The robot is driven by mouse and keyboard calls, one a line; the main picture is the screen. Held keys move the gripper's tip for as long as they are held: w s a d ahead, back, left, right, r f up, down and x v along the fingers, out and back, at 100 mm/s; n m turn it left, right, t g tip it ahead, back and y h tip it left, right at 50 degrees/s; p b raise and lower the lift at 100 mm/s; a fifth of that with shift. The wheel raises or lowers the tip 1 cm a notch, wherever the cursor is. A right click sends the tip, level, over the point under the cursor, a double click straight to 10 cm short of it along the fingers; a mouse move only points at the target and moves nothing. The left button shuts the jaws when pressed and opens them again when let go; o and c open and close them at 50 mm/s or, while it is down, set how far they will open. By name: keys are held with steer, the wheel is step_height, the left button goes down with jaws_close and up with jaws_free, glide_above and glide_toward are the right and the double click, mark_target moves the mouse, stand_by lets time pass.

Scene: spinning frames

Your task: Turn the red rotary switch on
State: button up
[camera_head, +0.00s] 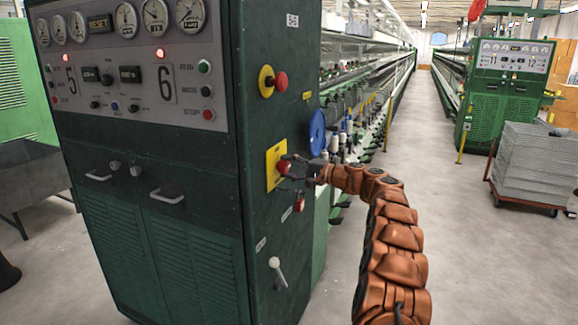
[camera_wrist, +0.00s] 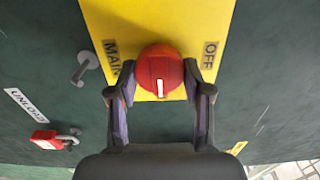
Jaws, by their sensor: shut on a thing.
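The red rotary switch (camera_wrist: 160,70) is a round knob with a white mark, on a yellow plate (camera_wrist: 180,18) marked "MAIN" on the left and "OFF" on the right. In the wrist view the white mark lies at the knob's lower edge, pointing down toward my gripper. My gripper (camera_wrist: 158,88) is shut on the knob, one finger at each side. In the head view the switch (camera_head: 284,168) and plate (camera_head: 272,176) are on the side of the green cabinet, with my gripper (camera_head: 289,167) reaching it from the right and partly covering it.
A red mushroom button (camera_head: 280,81) sits above the switch. A red padlock (camera_head: 299,203) hangs below it, also in the wrist view (camera_wrist: 46,140). A white-tipped lever (camera_head: 277,268) is lower down. A blue wheel (camera_head: 317,133) is behind.

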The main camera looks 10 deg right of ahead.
stand_by(0.4)
steer(key=o, duration=1.1)
steer(key=v, duration=1.2)
